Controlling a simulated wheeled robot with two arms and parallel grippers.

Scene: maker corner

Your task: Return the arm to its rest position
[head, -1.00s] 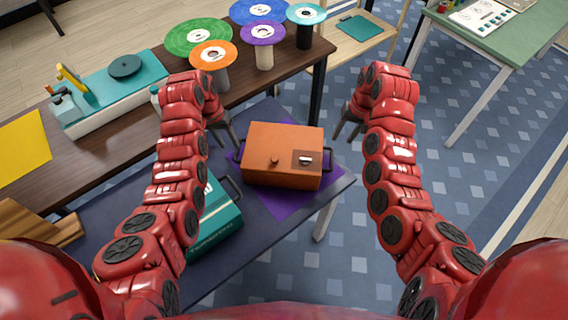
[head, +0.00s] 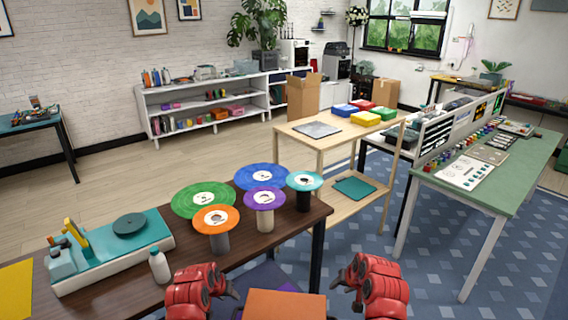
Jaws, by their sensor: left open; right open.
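My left gripper (head: 234,294) is at the bottom edge of the head view, left of an orange box (head: 286,304). My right gripper (head: 337,287) is to the right of the same box. Both grippers are open and appear empty. Only the top of the box shows; its front is cut off by the picture's lower edge. Only the far ends of my red arms are in view.
A dark wooden table (head: 270,235) holds several coloured discs on stands, a white bottle (head: 159,266) and a teal machine (head: 110,250). A wooden shelf unit (head: 345,135) and a green table (head: 490,170) stand further back. Blue carpet lies open at right.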

